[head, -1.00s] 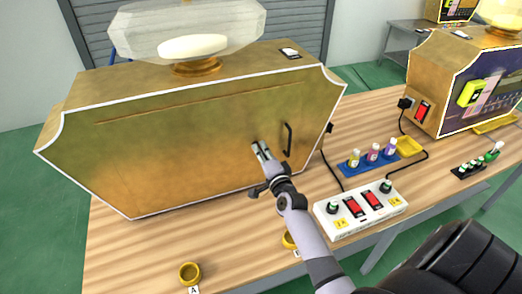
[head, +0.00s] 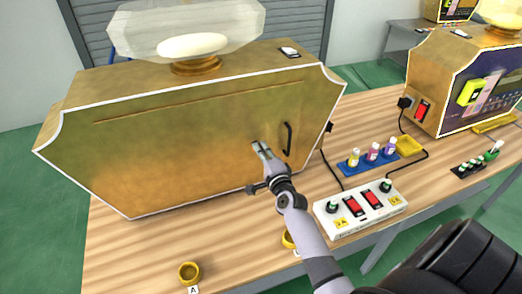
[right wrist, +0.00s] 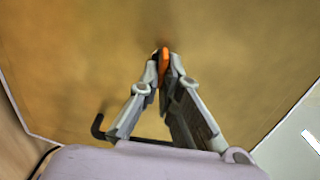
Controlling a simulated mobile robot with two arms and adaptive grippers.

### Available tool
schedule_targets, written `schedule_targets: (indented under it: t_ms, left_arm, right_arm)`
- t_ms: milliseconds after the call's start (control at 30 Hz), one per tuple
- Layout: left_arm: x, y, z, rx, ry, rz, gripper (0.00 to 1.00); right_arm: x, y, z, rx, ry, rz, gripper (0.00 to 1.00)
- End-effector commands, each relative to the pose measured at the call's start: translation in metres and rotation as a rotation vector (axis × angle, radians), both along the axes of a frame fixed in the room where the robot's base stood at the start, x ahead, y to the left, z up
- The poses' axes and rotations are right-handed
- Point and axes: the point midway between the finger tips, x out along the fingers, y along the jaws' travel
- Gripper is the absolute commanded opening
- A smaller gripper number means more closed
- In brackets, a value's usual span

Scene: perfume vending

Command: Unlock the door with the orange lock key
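The orange lock key (right wrist: 165,62) shows in the right wrist view as a small orange piece between the fingertips of my right gripper (right wrist: 160,62). The gripper is shut on it, its tips close to the brass door panel. In the head view my right gripper (head: 258,148) is at the door (head: 180,150), just left of the black handle (head: 288,139). The handle also shows in the right wrist view (right wrist: 98,127). The fingertips cover the lock, and I cannot tell whether the key is inside it. My left gripper is not in view.
A power strip (head: 360,208) with red switches lies to the right of the arm. A blue rack (head: 372,162) of small bottles and a yellow tray (head: 410,145) stand behind it. Yellow rings (head: 189,273) sit at the table's front edge. A second machine (head: 465,85) stands right.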

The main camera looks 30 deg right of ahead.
Motion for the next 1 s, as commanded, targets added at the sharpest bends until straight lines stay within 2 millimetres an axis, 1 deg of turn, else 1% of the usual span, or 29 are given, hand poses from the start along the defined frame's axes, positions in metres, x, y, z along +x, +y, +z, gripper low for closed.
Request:
schedule_targets:
  t_ms: [33,67,100,367,567,667,767,833,1000]
  left_arm:
    - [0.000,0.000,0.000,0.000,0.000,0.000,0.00]
    - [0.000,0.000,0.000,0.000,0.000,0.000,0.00]
    - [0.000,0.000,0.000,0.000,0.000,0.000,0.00]
    - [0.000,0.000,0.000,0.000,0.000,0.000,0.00]
    - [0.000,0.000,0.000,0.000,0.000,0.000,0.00]
    - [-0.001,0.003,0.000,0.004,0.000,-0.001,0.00]
    - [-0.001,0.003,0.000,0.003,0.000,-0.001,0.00]
    - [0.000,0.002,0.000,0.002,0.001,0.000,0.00]
    - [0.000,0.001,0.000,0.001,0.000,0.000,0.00]
  right_arm:
    - [0.000,0.000,-0.001,0.002,0.001,-0.001,0.00]
    - [0.000,0.000,-0.001,0.002,0.001,-0.001,0.06]
    - [0.000,0.000,-0.001,0.002,0.001,-0.001,0.08]
    - [0.000,0.000,0.000,0.000,0.001,0.000,0.25]
    - [0.000,0.000,0.000,0.000,0.000,0.000,0.25]
    - [-0.001,0.000,0.000,0.000,0.001,0.000,0.25]
    - [-0.008,0.002,-0.001,0.000,0.002,0.000,0.25]
    - [-0.018,0.005,-0.002,0.001,0.003,0.000,0.25]
    - [-0.053,0.013,-0.002,0.001,0.004,0.000,0.25]
